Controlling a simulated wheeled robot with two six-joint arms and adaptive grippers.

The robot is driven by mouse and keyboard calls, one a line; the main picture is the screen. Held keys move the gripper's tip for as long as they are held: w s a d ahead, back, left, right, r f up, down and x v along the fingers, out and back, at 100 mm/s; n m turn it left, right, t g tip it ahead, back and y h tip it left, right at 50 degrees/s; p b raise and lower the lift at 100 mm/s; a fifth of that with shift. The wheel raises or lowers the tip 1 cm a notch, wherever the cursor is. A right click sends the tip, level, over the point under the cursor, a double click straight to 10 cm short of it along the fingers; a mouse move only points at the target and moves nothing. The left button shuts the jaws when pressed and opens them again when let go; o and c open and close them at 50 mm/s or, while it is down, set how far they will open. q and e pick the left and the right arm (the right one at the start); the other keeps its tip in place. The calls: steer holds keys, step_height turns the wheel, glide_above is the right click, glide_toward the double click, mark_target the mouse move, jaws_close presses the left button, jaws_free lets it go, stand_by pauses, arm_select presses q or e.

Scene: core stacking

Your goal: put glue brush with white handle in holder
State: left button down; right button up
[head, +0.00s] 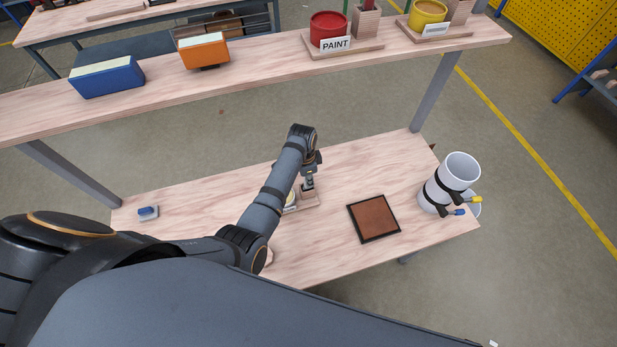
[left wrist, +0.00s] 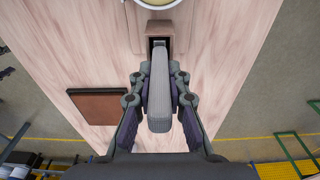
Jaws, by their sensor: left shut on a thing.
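In the left wrist view, the glue brush (left wrist: 159,95) shows as a long pale grey-white handle between my fingers. My left gripper (left wrist: 160,78) is shut on it. The handle's far end meets the dark opening of the wooden holder (left wrist: 160,28); I cannot tell how deep it sits, and the bristles are hidden. In the head view, my left gripper (head: 309,182) is directly over the holder (head: 309,201) on the lower table. A pale yellow glue pot (head: 290,202) beside the holder is mostly hidden by my arm. My right gripper is not in view.
A brown square board with a dark frame (head: 374,218) lies right of the holder. A white cylinder with black clamps (head: 450,182) stands at the table's right end. A small blue item (head: 148,212) lies at the left. A raised shelf (head: 250,68) holds paint pots and boxes.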

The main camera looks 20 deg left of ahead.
arm_select(q)
steer(key=c, duration=1.2)
jaws_free()
steer(key=r, duration=0.8)
steer(key=a+r, duration=0.1)
steer(key=r, duration=0.3)
steer(key=shift+s, duration=0.25)
